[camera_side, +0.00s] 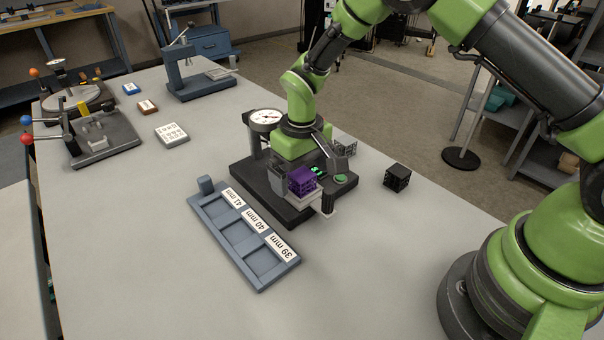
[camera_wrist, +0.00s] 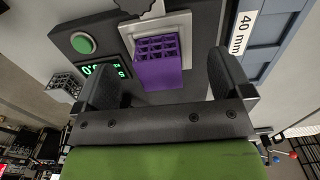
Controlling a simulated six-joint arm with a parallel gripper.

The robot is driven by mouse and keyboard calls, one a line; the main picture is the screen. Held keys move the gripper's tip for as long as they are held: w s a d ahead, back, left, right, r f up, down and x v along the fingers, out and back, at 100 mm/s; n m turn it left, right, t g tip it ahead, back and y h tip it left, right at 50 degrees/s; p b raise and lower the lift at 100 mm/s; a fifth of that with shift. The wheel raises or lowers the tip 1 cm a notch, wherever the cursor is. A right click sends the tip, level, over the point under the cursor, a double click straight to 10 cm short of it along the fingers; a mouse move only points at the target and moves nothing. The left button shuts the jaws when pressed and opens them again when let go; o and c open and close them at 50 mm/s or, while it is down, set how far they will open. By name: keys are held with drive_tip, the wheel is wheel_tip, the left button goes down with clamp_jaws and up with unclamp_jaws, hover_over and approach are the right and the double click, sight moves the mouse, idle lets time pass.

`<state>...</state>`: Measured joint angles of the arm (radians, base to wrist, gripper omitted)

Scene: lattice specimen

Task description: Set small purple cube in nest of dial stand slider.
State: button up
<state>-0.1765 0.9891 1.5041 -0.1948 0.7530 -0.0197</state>
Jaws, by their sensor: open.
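The small purple cube (camera_side: 302,180), a lattice block, sits on the light grey slider plate (camera_side: 310,200) of the dial stand (camera_side: 250,190). In the wrist view the purple cube (camera_wrist: 158,68) rests on the pale square nest plate (camera_wrist: 184,24), and its far edges lie inside the plate's border. Whether it is fully seated is hard to tell. My gripper (camera_wrist: 163,72) is open, with one finger on each side of the cube and visible gaps to both. In the side view my gripper (camera_side: 303,187) partly hides the stand. The round dial (camera_side: 265,117) stands behind.
A black lattice cube (camera_side: 397,178) and a grey lattice cube (camera_side: 346,147) stand right of the dial stand. A blue-grey sorting tray (camera_side: 262,285) labelled 39, 40 and 41 mm lies in front. A lever fixture (camera_side: 100,138) and a press (camera_side: 195,80) stand farther back. The front tabletop is clear.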

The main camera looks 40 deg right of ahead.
sight(302, 174)
drive_tip(key=shift+r, duration=2.05)
wheel_tip(302, 174, up, 10)
